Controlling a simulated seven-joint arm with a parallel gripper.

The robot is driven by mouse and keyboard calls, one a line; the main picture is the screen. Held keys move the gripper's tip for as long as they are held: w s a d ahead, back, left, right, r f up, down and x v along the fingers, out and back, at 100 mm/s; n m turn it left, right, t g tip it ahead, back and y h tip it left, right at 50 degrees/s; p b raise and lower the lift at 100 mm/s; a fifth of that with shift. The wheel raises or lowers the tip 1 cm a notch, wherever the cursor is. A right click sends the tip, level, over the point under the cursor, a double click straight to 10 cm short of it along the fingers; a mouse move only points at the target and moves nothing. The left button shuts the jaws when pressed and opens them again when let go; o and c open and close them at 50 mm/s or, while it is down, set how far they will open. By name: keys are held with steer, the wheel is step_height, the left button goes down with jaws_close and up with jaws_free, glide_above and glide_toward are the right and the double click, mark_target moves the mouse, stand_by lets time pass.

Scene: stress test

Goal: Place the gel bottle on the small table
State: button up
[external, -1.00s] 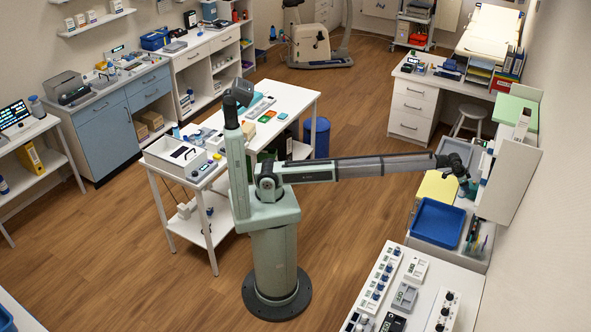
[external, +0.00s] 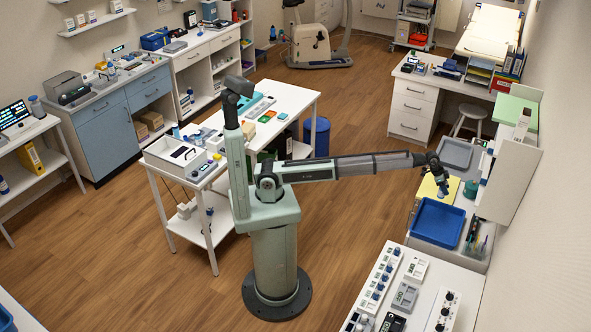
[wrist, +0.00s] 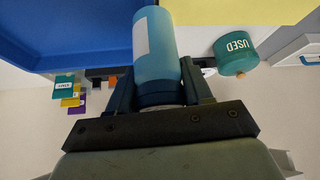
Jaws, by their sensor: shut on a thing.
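My gripper (wrist: 158,92) is shut on a light blue bottle with a white label (wrist: 155,50), which looks like the gel bottle. The fingers close around its lower part in the wrist view. In the external view my gripper (external: 442,186) is small at the right, over the counter near the blue tray (external: 437,222); the bottle there is a small blue patch. Which surface is the small table is not certain; a white two-level table (external: 170,174) stands left of my base, joined by a longer white table (external: 290,96) behind it.
A teal container marked USED (wrist: 234,53) stands beside the bottle in the wrist view.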

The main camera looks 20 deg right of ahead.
steer(key=w+a+r+n+t, duration=0.1)
steer(key=w+a+n, duration=0.2)
steer(key=w+a, duration=1.05)
steer(key=w+a+r+n+t+h, duration=0.1)
steer(key=w+a+r+n+t, duration=0.1)
steer(key=w, duration=2.2)
steer(key=w+a+r+n+t, duration=0.1)
steer(key=w+a+n, duration=0.2)
steer(key=w+a, duration=1.05)
steer(key=w+a+r+n+t+y, duration=0.15)
steer(key=w+a+n, duration=0.25)
steer(key=w+a, duration=1.2)
steer(key=w+a+r+n+t, duration=0.1)
steer(key=w+a+n+t, duration=0.2)
steer(key=w+a, duration=1.3)
steer(key=w+a+r+n+y, duration=0.1)
steer(key=w+a+n, duration=0.2)
steer(key=a, duration=1.1)
steer(key=w+a+r+n+t+y, duration=0.1)
steer(key=w+a, duration=0.6)
steer(key=a, duration=0.7)
steer(key=shift+w+a+n+y, duration=0.2)
steer(key=shift+n+y, duration=0.25)
steer(key=shift+n, duration=0.75)
steer(key=shift+d+t, duration=0.1)
steer(key=shift+t, duration=0.15)
